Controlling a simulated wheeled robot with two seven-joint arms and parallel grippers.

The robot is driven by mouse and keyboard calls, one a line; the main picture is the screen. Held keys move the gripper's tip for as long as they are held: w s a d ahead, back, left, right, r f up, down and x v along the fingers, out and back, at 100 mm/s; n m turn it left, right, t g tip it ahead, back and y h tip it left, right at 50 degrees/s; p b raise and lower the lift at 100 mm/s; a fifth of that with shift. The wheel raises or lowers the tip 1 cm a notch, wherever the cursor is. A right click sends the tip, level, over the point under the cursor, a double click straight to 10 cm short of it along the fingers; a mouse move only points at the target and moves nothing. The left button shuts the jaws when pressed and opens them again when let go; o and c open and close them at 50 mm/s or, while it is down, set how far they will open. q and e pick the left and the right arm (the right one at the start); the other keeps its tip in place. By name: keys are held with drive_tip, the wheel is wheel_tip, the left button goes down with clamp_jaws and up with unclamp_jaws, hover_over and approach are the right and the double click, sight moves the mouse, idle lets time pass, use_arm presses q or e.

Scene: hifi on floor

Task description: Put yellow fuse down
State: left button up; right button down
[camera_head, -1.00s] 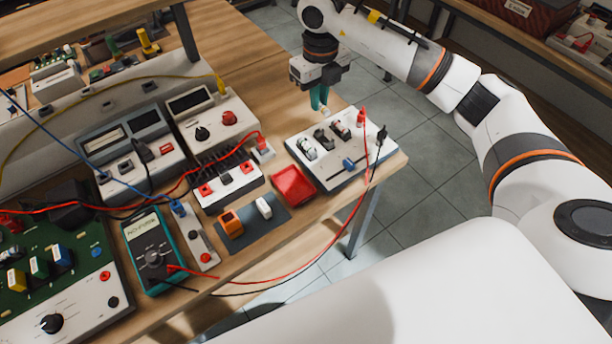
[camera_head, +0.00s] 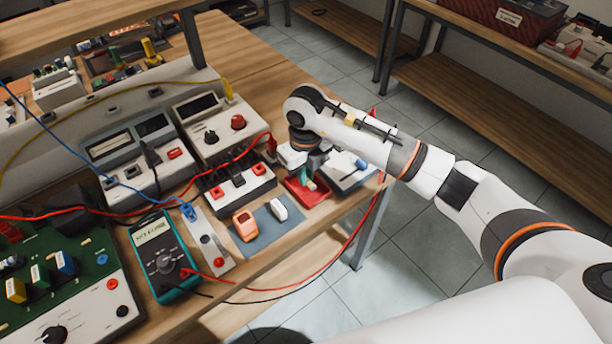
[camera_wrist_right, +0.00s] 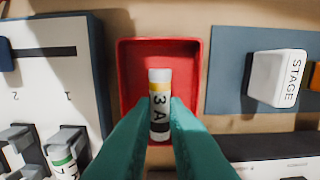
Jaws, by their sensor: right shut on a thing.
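The yellow fuse (camera_wrist_right: 160,88) is a small white cylinder with a yellow band and "3 A" printed on it. My right gripper (camera_wrist_right: 160,118) is shut on it with its teal fingers, one on each side. In the wrist view, the fuse is over the red tray (camera_wrist_right: 127,78); I cannot tell whether it touches the tray floor. In the head view, my right gripper (camera_head: 308,179) is over the red tray (camera_head: 316,200) near the table's front edge, and my wrist partly covers the white fuse board (camera_head: 350,178). My left gripper is not in view.
A blue mat (camera_head: 262,217) with a white block marked STAGE (camera_wrist_right: 277,78) and an orange block (camera_head: 245,225) lies beside the tray. A green-banded fuse (camera_wrist_right: 62,165) sits in the fuse board. A red cable (camera_head: 368,215) hangs past the table edge.

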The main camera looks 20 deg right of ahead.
drive_tip(key=shift+f, duration=0.95)
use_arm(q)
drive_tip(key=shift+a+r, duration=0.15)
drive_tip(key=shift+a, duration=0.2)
use_arm(e)
drive_tip(key=shift+f, duration=0.1)
drive_tip(key=c, duration=1.9)
unclamp_jaws()
drive_tip(key=shift+f, duration=0.1)
drive_tip(key=o, duration=0.5)
drive_tip(key=shift+c, duration=0.2)
drive_tip(key=shift+r, duration=0.35)
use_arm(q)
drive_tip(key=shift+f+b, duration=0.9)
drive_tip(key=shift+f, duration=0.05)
use_arm(e)
wheel_tip(320, 180, up, 12)
